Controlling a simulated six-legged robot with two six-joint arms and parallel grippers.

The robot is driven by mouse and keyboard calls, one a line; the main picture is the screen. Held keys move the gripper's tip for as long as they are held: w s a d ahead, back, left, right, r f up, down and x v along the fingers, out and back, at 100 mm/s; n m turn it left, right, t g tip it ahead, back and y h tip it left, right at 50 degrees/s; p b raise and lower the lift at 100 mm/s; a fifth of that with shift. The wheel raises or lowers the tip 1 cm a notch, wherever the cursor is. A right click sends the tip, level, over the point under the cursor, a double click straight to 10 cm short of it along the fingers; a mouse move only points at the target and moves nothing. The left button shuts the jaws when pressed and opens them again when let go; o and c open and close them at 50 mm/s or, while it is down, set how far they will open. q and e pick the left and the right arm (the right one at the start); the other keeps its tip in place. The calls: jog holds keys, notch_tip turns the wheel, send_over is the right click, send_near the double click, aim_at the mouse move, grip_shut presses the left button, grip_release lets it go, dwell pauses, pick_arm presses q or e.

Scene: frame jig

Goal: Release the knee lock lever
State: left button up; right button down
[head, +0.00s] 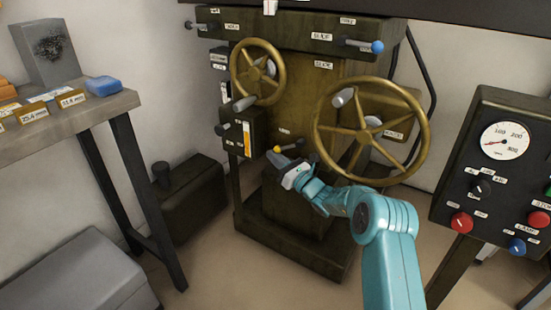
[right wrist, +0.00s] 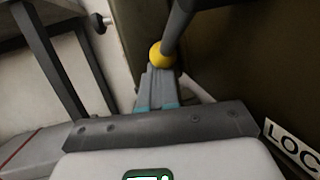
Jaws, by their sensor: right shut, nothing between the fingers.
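The lock lever shows as a dark rod with a yellow ball knob (head: 277,149), low on the front of the dark machine, below and between the two handwheels. In the right wrist view the yellow knob (right wrist: 161,55) sits at the lower end of the rod (right wrist: 178,25), just beyond my fingertips. My right gripper (head: 285,167) is shut and empty, just below the knob; its closed fingers (right wrist: 158,88) point at it. I cannot tell whether they touch. A label (right wrist: 292,146) reading "LOC", cut off by the frame, is at the right. My left gripper is not in view.
A large brass handwheel (head: 318,118) stands above and right of my right gripper, and a smaller one (head: 236,70) is up to the left. A control panel (head: 480,115) with a gauge and buttons is at right. A workbench (head: 100,108) is at left.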

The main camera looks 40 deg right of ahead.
dwell(0.8)
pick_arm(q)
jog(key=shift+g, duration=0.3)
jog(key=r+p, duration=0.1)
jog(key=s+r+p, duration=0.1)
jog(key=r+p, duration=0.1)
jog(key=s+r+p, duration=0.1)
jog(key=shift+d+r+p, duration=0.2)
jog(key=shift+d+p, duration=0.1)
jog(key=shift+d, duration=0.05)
pick_arm(e)
jog(key=v, duration=1.6)
jog(key=shift+s, duration=0.15)
jog(key=shift+s+d, duration=0.1)
